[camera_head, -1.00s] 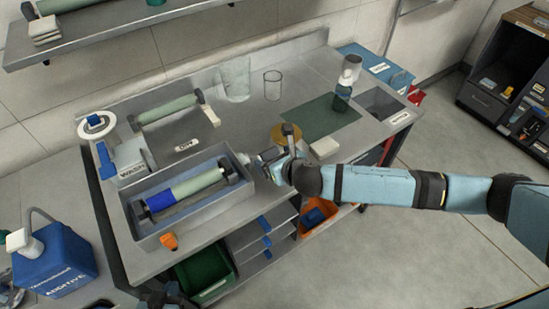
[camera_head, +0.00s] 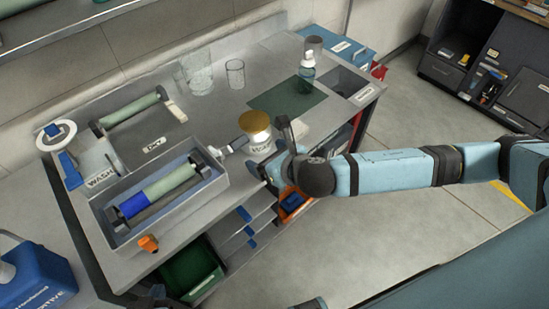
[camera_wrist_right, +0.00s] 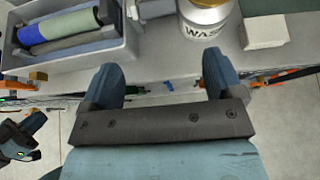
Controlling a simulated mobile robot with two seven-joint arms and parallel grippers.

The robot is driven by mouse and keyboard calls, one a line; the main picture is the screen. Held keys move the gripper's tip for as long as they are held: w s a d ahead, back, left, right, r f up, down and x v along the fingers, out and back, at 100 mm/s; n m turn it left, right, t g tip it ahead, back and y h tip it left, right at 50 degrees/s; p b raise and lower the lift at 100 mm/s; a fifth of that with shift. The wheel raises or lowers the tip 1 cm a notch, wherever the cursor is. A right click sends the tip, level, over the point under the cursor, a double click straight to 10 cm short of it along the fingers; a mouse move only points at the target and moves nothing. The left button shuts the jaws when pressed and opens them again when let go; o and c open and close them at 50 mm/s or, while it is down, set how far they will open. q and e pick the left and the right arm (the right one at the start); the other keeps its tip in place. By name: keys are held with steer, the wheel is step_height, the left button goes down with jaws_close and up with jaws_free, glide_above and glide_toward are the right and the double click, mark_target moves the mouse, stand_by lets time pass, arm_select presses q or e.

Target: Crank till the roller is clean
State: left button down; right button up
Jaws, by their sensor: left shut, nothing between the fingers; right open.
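The roller (camera_head: 160,187) lies in a grey tray (camera_head: 222,190) at the table's front left. Its left part is blue and the rest is pale green. My right gripper (camera_head: 268,172) is open and empty, in front of the table edge and apart from the handle. The right wrist view shows its spread fingers (camera_wrist_right: 164,80) with nothing between them. My left gripper (camera_head: 153,299) is low at the bottom edge, partly cut off, away from the roller.
A WASH jar (camera_head: 256,122) with a golden lid stands right of the crank, near the right gripper. A second roller (camera_head: 130,110) lies behind the tray. A bottle (camera_head: 307,65) stands by a green mat (camera_head: 290,98). An orange knob (camera_head: 148,243) sits at the tray's front.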

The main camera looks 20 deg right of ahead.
steer(key=v, duration=0.2)
steer(key=shift+s+d+r, duration=0.1)
steer(key=shift+s+r, duration=0.05)
steer(key=shift+s, duration=0.15)
stand_by(0.8)
